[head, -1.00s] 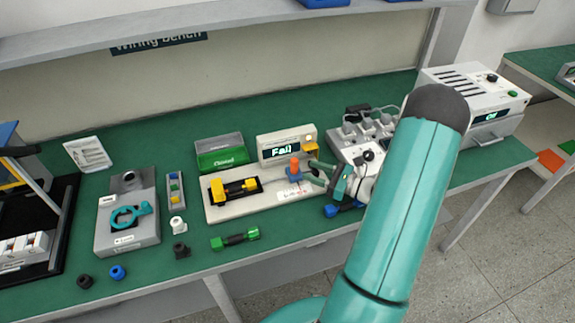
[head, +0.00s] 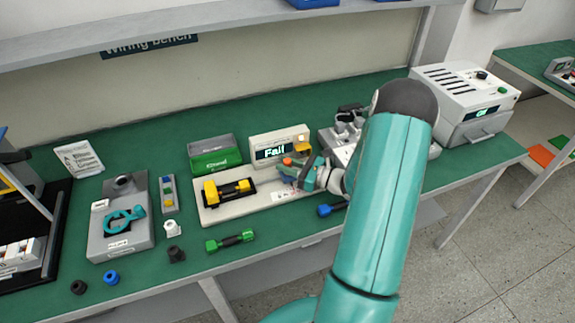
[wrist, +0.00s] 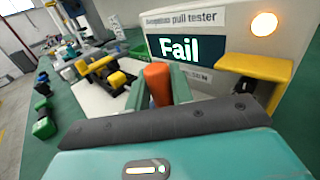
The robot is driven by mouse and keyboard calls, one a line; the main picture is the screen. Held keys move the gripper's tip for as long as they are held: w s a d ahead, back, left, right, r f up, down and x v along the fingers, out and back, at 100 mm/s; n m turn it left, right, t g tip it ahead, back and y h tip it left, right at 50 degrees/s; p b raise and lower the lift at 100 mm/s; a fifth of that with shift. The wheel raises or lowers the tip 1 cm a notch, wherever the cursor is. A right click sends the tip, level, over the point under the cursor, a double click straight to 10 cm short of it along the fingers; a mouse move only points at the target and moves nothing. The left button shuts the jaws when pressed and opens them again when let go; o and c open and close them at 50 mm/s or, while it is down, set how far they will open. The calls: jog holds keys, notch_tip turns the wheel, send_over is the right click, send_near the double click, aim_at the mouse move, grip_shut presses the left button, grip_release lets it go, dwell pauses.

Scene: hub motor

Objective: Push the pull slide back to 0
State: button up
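The pull tester (head: 280,147) stands on the bench and its display reads "Fail"; it fills the right of the wrist view (wrist: 225,18). The pull slide's orange-topped handle (head: 287,161) stands on the pale base plate in front of it, and shows near the middle of the wrist view (wrist: 158,85). My gripper (head: 302,172) is low over the plate, just right of the handle in the head view. In the wrist view its fingers (wrist: 158,92) are apart, one each side of the handle; contact cannot be told. My gripper hides part of the slide and its scale.
A yellow piece (head: 230,190) lies in a black cradle on the plate's left. A yellow ledge (wrist: 254,65) juts from the tester close to my gripper. Grey sockets (head: 345,130) stand behind, a blue piece (head: 326,210) and a green connector (head: 230,241) in front.

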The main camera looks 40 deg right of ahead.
grip_shut()
jog(key=shift+w+a, duration=0.25)
jog(key=shift+a, duration=0.65)
jog(key=shift+w+a, duration=0.2)
jog(key=shift+a, duration=0.7)
jog(key=shift+w+a, duration=0.25)
jog(key=shift+a, duration=0.65)
jog(key=o, duration=0.8)
grip_release()
jog(key=shift+w+a, duration=0.1)
jog(key=shift+a, duration=0.05)
jog(key=shift+c, duration=0.2)
jog(key=shift+s+d, duration=0.2)
jog(key=shift+d, duration=0.05)
jog(key=v, duration=1.3)
jog(key=shift+s+d, duration=0.15)
jog(key=shift+s, duration=0.05)
